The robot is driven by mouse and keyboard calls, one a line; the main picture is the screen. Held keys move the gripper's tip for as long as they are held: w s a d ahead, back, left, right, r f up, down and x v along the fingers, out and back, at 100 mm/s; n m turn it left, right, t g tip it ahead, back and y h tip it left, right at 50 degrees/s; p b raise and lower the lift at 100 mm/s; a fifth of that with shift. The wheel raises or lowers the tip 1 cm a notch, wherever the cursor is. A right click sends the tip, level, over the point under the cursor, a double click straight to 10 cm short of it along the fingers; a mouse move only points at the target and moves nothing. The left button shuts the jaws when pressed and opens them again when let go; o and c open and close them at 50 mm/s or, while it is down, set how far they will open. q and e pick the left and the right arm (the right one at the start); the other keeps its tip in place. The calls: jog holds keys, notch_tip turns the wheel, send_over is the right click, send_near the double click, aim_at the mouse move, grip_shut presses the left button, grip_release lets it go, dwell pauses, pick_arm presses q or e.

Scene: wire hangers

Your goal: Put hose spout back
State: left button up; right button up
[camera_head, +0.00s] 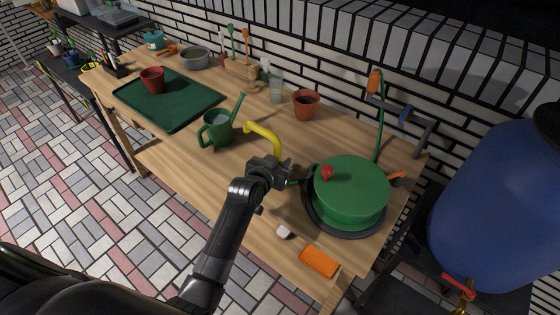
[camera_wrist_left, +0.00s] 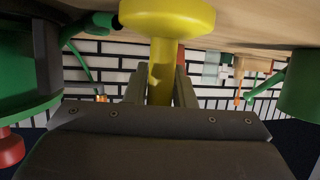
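A yellow curved spout (camera_head: 265,135) stands up from my left gripper (camera_head: 272,170) above the middle of the table. In the left wrist view, the spout's stem (camera_wrist_left: 161,80) is between the two fingers (camera_wrist_left: 160,88), and its wide round end is close to the camera. The gripper appears shut on the stem. A round green drum (camera_head: 350,200) with a red knob (camera_head: 327,172) sits in a dark dish just right of the gripper. A green hose (camera_head: 380,135) with an orange end piece (camera_head: 375,82) rises behind it. My right gripper is out of view.
A green watering can (camera_head: 216,131) stands left of the gripper, with a terracotta pot (camera_head: 305,103) behind. An orange block (camera_head: 319,261) and a small white piece (camera_head: 283,232) lie near the front edge. A blue barrel (camera_head: 500,205) stands at the right. A green tray (camera_head: 170,110) lies left.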

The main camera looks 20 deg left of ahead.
pick_arm(q)
jog(key=o, duration=0.3)
jog(key=shift+s+r, duration=0.1)
jog(key=shift+r, duration=0.1)
jog(key=v, duration=1.1)
jog(key=shift+s+r, duration=0.2)
jog(key=shift+s, duration=0.15)
